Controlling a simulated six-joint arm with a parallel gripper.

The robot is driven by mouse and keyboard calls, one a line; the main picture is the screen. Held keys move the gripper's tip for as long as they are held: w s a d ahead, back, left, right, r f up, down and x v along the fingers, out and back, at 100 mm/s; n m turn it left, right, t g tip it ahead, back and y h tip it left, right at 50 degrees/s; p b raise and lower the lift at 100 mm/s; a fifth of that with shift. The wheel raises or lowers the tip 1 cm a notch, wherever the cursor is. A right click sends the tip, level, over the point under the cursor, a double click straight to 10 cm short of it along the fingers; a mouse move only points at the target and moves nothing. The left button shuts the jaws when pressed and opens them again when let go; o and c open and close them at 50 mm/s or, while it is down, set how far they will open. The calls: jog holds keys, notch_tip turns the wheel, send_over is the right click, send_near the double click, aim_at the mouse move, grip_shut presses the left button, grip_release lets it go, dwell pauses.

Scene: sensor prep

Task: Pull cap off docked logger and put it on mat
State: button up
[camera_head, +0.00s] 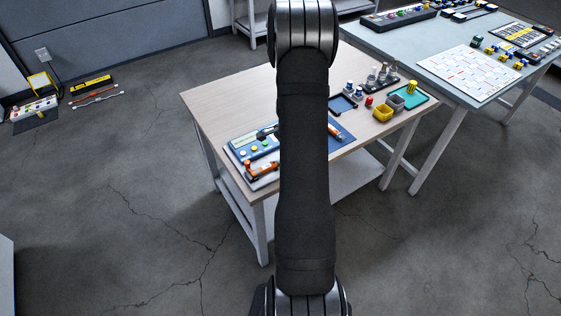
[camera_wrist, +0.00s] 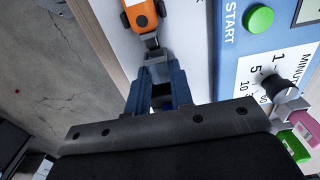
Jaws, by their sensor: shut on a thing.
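The orange logger (camera_wrist: 142,13) lies at the top of the wrist view, on a pale surface beside a blue panel. It also shows in the head view (camera_head: 262,170) near the table's front left corner. A short grey piece, apparently the cap (camera_wrist: 153,54), sits at the logger's near end, in line with it. My gripper (camera_wrist: 156,68) is shut on this cap; the fingers hide part of it. I cannot tell whether cap and logger still touch. The dark blue mat (camera_head: 346,139) lies right of my arm in the head view, partly hidden, with an orange-tipped item on it.
A blue panel with a green START button (camera_wrist: 259,19) and a black knob (camera_wrist: 280,88) is close right of my gripper. The table's back left is clear.

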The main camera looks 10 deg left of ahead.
jog(key=shift+r, duration=2.75)
jog(key=shift+w+r, duration=0.2)
jog(key=shift+w, duration=0.15)
jog(key=w+d+r, duration=0.4)
jog(key=w+d, duration=1.1)
jog(key=w, duration=0.2)
jog(key=w+a+f, duration=0.1)
jog(key=a+f, duration=0.1)
jog(key=a, duration=0.1)
jog(key=w+a+f, duration=0.2)
jog(key=a, duration=0.2)
jog(key=w+a+f, duration=0.2)
jog(key=a, duration=0.1)
jog(key=shift+a+f, duration=0.15)
jog(key=shift+f, duration=0.15)
jog(key=shift+w+a+f, duration=0.1)
jog(key=shift+f, duration=1.95)
